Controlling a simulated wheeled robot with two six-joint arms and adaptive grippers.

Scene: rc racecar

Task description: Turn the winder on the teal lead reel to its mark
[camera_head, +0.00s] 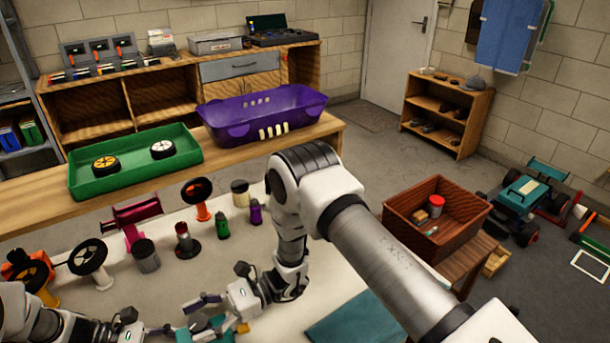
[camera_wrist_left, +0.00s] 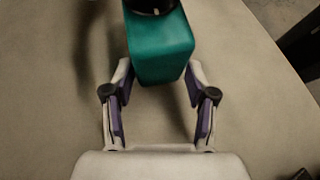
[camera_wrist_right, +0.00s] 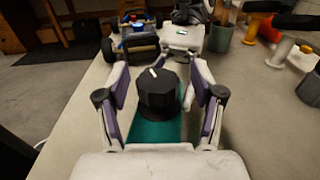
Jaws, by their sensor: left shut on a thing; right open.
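The teal lead reel (camera_head: 203,324) is low in the head view, partly hidden by my grippers. My left gripper (camera_head: 178,329) is shut on its teal body (camera_wrist_left: 158,52), with a finger on each side in the left wrist view. The black winder (camera_wrist_right: 157,96) is a faceted knob with a white line on its top, standing on the teal body (camera_wrist_right: 155,133). My right gripper (camera_wrist_right: 160,100) is open, its fingers on either side of the winder with gaps visible. I cannot make out the target mark on the reel.
Several reels and canisters, including a grey canister (camera_head: 146,256) and a pink stand (camera_head: 133,216), stand behind my grippers. A green tray (camera_head: 130,178) and a purple bin (camera_head: 215,112) are farther back. A teal mat (camera_head: 355,318) lies at the right.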

